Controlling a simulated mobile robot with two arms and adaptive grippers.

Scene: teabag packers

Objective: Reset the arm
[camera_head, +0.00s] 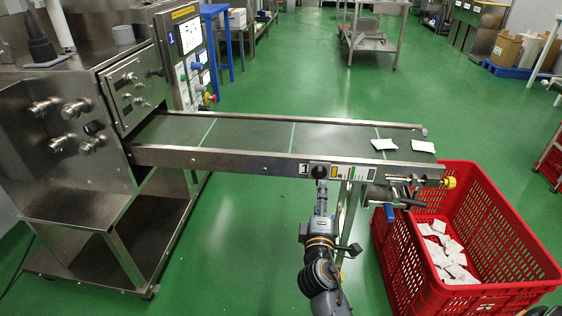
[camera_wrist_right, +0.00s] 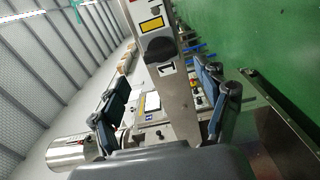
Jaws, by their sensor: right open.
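My right arm comes up from the bottom middle of the head view, and its gripper (camera_head: 321,196) is just in front of the conveyor's near rail, below the black knob (camera_head: 318,171). In the right wrist view the gripper (camera_wrist_right: 160,95) is open, its two dark fingers wide apart with nothing held. The steel rail (camera_wrist_right: 150,15) with the number 1 label and the black knob (camera_wrist_right: 158,48) show beyond the fingers. I cannot tell whether the gripper touches the rail. My left gripper is not in view.
The conveyor belt (camera_head: 250,132) carries two white packets (camera_head: 384,144) (camera_head: 423,146) near its right end. A red crate (camera_head: 500,215) with several white packets stands below that end. A steel machine (camera_head: 60,150) is at the left.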

